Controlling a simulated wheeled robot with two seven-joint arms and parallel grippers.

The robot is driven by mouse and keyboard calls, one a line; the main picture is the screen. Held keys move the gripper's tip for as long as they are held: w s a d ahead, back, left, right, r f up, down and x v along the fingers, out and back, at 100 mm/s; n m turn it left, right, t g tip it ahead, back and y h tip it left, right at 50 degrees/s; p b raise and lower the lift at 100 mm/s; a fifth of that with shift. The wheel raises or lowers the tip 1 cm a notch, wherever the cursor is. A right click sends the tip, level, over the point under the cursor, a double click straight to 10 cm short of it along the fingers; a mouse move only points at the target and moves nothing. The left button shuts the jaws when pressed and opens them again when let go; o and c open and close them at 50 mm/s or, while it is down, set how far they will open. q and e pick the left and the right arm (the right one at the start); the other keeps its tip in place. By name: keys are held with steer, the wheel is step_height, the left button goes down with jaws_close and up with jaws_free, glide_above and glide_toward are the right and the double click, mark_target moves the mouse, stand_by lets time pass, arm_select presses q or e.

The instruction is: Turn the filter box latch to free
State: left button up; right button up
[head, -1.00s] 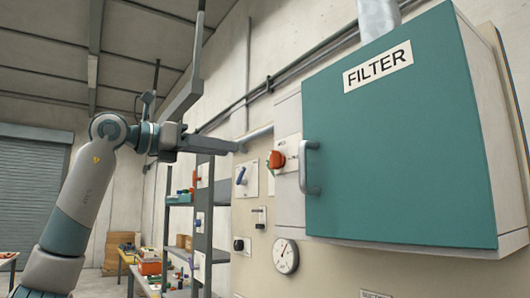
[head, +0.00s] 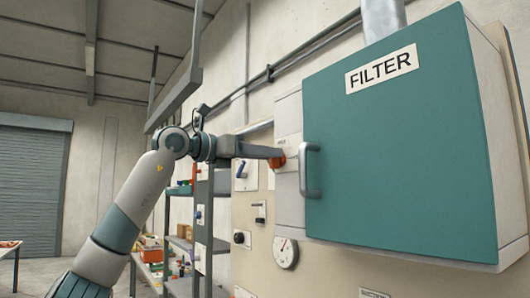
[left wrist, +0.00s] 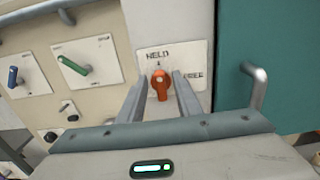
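The filter box (head: 400,150) is a teal-doored box marked FILTER at the right of the head view, with a grey door handle (head: 311,170). Its orange latch (left wrist: 160,84) sits on a white plate marked HELD above and FREE at the right, in the left wrist view. The latch's handle appears upright, toward HELD. My left gripper (head: 279,153) is at the latch in the head view. In the left wrist view its two fingers (left wrist: 161,88) stand apart, one on each side of the latch, with gaps visible. My right gripper is not in view.
A blue switch (left wrist: 82,68) and a green switch (left wrist: 14,77) sit on the panel left of the latch. A pressure gauge (head: 285,252) is below the box. A shelf (head: 205,200) stands behind my left arm.

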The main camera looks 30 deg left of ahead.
arm_select(q)
jaws_close()
steer(key=shift+m, duration=0.4)
steer(key=m+p, duration=0.2)
steer(key=m, duration=0.3)
steer(key=m+p, duration=0.2)
steer(key=m, duration=0.4)
steer(key=d+f+m+p, duration=0.1)
steer(key=m+p, duration=0.1)
steer(key=m, duration=0.4)
steer(key=shift+s+f, duration=0.1)
steer(key=shift+s, duration=0.1)
steer(key=shift+d+m, duration=0.1)
steer(key=shift+m, duration=0.2)
